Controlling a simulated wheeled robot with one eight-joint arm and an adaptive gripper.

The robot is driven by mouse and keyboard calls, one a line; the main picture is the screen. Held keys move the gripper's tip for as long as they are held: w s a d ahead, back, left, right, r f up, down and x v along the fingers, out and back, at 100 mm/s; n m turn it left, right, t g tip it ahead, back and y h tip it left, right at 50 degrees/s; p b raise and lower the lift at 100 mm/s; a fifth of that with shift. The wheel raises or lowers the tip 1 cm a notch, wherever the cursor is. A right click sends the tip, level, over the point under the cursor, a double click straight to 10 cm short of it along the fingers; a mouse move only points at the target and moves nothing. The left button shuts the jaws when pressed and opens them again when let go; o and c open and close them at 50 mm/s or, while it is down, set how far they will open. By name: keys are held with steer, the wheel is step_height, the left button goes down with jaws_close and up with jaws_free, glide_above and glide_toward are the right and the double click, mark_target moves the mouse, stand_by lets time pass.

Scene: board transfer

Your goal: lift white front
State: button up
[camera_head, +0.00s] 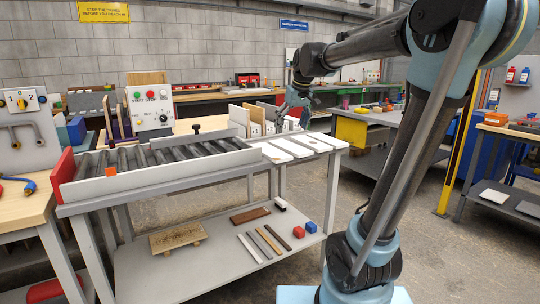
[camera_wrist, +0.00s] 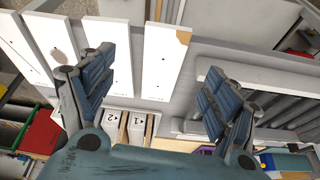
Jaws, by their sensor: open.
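Several flat white fronts lie side by side on the light table top. In the wrist view, one front (camera_wrist: 163,62) has a tan, chipped-looking corner; a plainer front (camera_wrist: 108,30) lies to its left. Another front (camera_wrist: 52,36) carries a grey round mark, and one more is cut by the left edge. The row also shows in the head view (camera_head: 295,147). My gripper (camera_wrist: 157,66) is open and empty, its fingers wide apart above the fronts and the table; it shows small in the head view (camera_head: 298,98). The left finger hides part of the fronts.
Upright boards with number labels (camera_wrist: 113,118) stand in a rack beside the fronts. A roller conveyor (camera_head: 160,158) adjoins the table on the left. A control box (camera_head: 150,108) stands behind it. The lower shelf (camera_head: 195,275) holds wood pieces, strips and small blocks.

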steer(key=w+a+r+n, duration=0.1)
steer(key=w+a+r, duration=0.2)
steer(key=w+a, duration=0.15)
glide_toward(270, 150)
steer(key=x, duration=0.2)
steer(key=shift+a+f, duration=0.1)
steer(key=shift+f, duration=0.25)
steer(key=shift+x, duration=2.75)
steer(key=shift+c, duration=0.2)
steer(key=c, duration=0.9)
